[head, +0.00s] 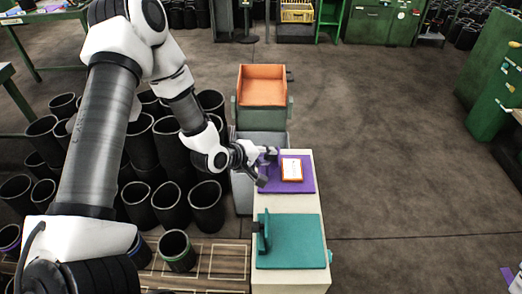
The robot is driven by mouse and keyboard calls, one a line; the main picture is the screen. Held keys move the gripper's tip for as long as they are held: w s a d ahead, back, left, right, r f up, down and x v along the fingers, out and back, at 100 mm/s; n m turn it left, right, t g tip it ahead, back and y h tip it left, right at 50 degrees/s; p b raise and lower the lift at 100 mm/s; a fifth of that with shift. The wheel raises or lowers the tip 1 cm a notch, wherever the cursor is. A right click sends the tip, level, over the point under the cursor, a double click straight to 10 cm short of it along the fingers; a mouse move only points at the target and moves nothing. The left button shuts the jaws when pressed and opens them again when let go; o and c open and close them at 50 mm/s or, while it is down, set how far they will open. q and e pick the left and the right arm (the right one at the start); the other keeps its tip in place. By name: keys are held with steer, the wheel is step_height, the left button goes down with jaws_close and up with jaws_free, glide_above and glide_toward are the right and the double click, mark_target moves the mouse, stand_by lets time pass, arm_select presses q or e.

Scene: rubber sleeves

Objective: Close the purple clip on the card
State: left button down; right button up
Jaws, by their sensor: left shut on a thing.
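A purple clipboard (302,183) lies flat on the far part of a narrow pale bench (290,203). A white card with an orange edge (291,170) lies on it. The purple clip (271,153) is at the board's left side, partly hidden by my left gripper. My left gripper (266,168) reaches in from the left and is shut on the clip, left of the card. Whether the clip touches the card is too small to tell. My right gripper is out of view.
A teal clipboard (298,243) with a raised teal clip (263,233) lies on the near part of the bench. An orange tray (262,86) stands beyond the bench. Black rubber sleeves (206,207) crowd the floor at left.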

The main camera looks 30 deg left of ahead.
arm_select(q)
steer(key=d+g+y+p, duration=0.1)
steer(key=w+d+m+g+y+p, duration=0.1)
steer(key=y, duration=0.1)
steer(key=shift+m+g+p, duration=0.3)
steer(key=g+y+p, duration=0.1)
steer(key=p, duration=0.1)
steer(key=d+m+g+y+p, duration=0.1)
steer(key=p, duration=0.1)
steer(key=w+f+y+p, duration=0.1)
steer(key=y+p, duration=0.1)
steer(key=shift+d+f+m+g+p, duration=0.1)
steer(key=shift+d+m+g+p, duration=0.2)
steer(key=shift+d+g+p, duration=0.1)
steer(key=shift+w+f+g+y+p, duration=0.15)
steer(key=shift+f+g+y+p, duration=0.2)
steer(key=shift+y+p, duration=0.35)
steer(key=shift+f, duration=0.1)
steer(key=c, duration=1.1)
jaws_free()
steer(key=shift+o, duration=1)
